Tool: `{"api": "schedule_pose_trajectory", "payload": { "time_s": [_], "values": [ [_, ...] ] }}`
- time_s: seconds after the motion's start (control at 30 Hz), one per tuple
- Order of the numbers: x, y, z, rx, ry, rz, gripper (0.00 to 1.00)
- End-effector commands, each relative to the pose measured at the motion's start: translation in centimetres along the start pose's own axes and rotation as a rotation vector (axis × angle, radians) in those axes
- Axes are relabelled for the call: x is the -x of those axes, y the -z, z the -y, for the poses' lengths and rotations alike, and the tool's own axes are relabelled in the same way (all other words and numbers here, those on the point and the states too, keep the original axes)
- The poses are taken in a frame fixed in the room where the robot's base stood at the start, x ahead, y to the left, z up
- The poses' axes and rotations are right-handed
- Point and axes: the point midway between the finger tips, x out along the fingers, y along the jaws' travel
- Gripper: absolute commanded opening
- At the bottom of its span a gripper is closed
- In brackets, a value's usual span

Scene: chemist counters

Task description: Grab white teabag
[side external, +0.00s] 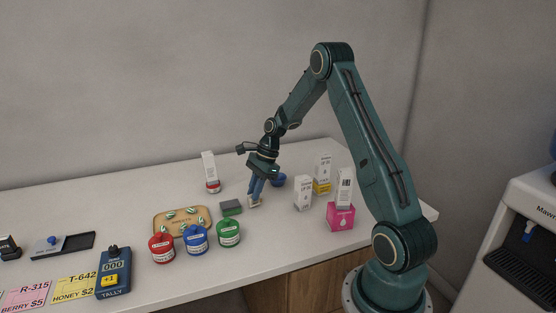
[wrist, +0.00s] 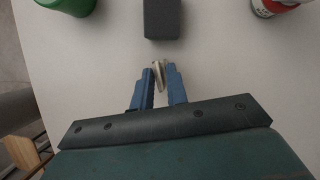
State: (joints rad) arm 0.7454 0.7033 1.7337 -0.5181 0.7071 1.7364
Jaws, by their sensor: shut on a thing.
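The white teabag (wrist: 158,74) is a small pale piece between the fingertips in the wrist view. My gripper (wrist: 160,78) has blue fingers and is shut on it. In the side view my gripper (side external: 254,200) points down at the counter, right of a dark grey block, with a small pale bit of the teabag at its tips. The fingers hide part of the teabag. I cannot tell whether it touches the counter.
The dark block (wrist: 162,18) lies just ahead of the fingers. Red (side external: 162,248), blue (side external: 196,239) and green jars (side external: 229,233) stand front left, before a tray (side external: 158,227). White boxes (side external: 303,193) and a pink box (side external: 340,216) stand right.

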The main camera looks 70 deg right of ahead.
Motion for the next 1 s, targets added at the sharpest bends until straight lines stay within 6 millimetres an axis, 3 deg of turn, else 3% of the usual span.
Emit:
{"api": "schedule_pose_trajectory", "payload": {
  "time_s": [0.6, 1.0],
  "values": [
    [7.6, -3.1, 0.1, 0.002, 0.003, 0.001, 0.0],
    [8.5, -3.5, 0.0, 0.0, 0.001, 0.0, 0.0]
  ]
}}
